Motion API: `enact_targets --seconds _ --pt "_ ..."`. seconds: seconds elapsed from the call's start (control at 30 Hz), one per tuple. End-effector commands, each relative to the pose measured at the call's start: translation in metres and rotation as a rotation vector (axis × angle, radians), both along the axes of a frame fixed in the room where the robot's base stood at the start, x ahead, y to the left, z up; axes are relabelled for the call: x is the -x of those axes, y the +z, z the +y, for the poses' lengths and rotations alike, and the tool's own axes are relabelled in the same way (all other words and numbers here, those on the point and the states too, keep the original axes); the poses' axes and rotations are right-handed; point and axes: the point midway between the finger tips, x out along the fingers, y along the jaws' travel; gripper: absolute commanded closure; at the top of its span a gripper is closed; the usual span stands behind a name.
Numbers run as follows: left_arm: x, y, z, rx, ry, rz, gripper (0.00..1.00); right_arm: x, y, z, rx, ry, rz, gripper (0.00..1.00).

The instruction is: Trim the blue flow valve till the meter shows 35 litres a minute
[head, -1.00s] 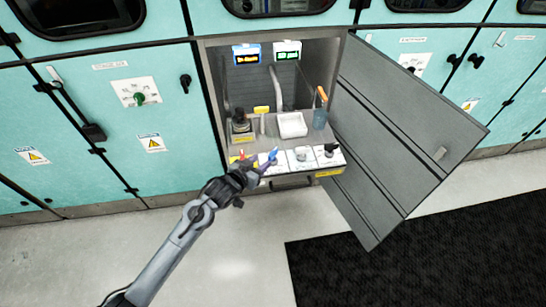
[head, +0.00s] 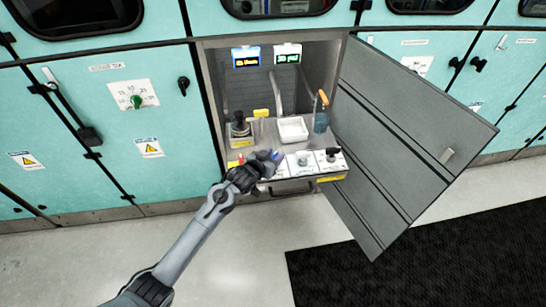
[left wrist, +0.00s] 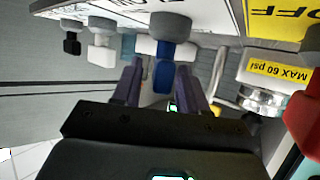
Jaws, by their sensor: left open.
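The blue flow valve handle (head: 277,155) is on the front ledge of the open bay in the head view, partly hidden by my left gripper (head: 268,160). In the left wrist view the blue handle (left wrist: 164,76) shows between the two purple fingers of my left gripper (left wrist: 160,76), which is open, with a gap on each side. Whether a finger touches it, I cannot tell. Two lit displays hang at the back of the bay: one blue-framed with yellow digits (head: 246,57), one white-framed with green digits (head: 288,57). Their figures are too small to read surely. My right gripper is not in view.
A red handle (left wrist: 304,122) is close at the right of the wrist view. A white tray (head: 292,129) sits behind. The open grey door (head: 415,140) bounds the right.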

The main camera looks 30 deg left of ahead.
Motion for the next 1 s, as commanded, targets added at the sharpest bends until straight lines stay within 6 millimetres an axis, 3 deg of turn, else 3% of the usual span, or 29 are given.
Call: enact_targets --seconds 0.13,0.4,0.63,1.0 --pt "0.000 0.000 0.000 0.000 0.000 0.000 0.60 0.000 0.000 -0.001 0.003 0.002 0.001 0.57" --pt "0.000 0.000 0.000 0.000 0.000 0.000 1.00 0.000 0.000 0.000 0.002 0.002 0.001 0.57" --pt "0.000 0.002 -0.001 0.002 0.025 0.000 1.00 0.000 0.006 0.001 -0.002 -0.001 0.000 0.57" --pt "-0.001 0.003 -0.002 0.005 0.266 0.003 1.00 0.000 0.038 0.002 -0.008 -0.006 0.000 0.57"
